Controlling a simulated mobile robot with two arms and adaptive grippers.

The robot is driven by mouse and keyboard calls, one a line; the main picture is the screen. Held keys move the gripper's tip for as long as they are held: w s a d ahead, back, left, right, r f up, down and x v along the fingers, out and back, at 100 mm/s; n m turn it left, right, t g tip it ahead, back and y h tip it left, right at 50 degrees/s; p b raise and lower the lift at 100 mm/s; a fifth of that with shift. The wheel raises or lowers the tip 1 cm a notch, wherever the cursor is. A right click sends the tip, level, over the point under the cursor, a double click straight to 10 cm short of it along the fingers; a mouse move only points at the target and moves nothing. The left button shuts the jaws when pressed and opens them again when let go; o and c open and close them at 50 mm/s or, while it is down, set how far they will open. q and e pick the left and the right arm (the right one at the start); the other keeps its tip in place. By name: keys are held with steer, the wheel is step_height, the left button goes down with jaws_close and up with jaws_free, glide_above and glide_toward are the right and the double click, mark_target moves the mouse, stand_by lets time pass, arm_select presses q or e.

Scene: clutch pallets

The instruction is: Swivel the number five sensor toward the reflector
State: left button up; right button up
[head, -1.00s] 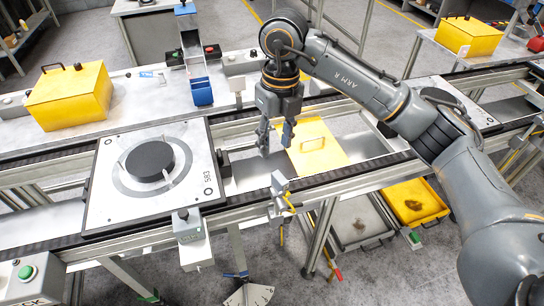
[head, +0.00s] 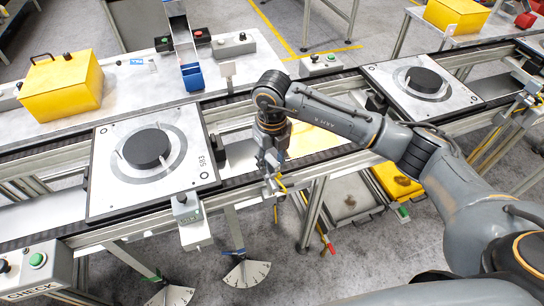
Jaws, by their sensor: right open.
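A small grey sensor head (head: 272,188) with a yellow cable stands on the near rail of the conveyor. I cannot read a number on it. My right gripper (head: 268,165) points down right above and behind this sensor head. Its fingers are open and overlap the head in the picture, so I cannot tell if they touch it. A small pale plate on a post (head: 228,70) stands across the conveyor; I cannot tell if it is the reflector. A similar sensor (head: 532,90) with a yellow cable stands at the far right. My left gripper is not in view.
Another pallet (head: 470,97) lies at right. A grey box on a bracket (head: 185,208) stands left of the gripper. A yellow bin (head: 398,183) sits below the line.

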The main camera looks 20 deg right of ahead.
steer(key=shift+f, duration=0.25)
steer(key=shift+c, duration=0.5)
jaws_close()
steer(key=shift+a+m+b, duration=0.1)
steer(key=shift+m+b, duration=0.4)
steer(key=shift+a+m+b, duration=0.1)
steer(key=shift+m+b, duration=0.4)
steer(key=shift+m, duration=0.5)
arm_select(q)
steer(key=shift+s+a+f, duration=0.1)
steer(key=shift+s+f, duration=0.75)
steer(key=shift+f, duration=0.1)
arm_select(e)
steer(key=shift+r, duration=0.1)
steer(key=shift+o, duration=0.5)
jaws_free()
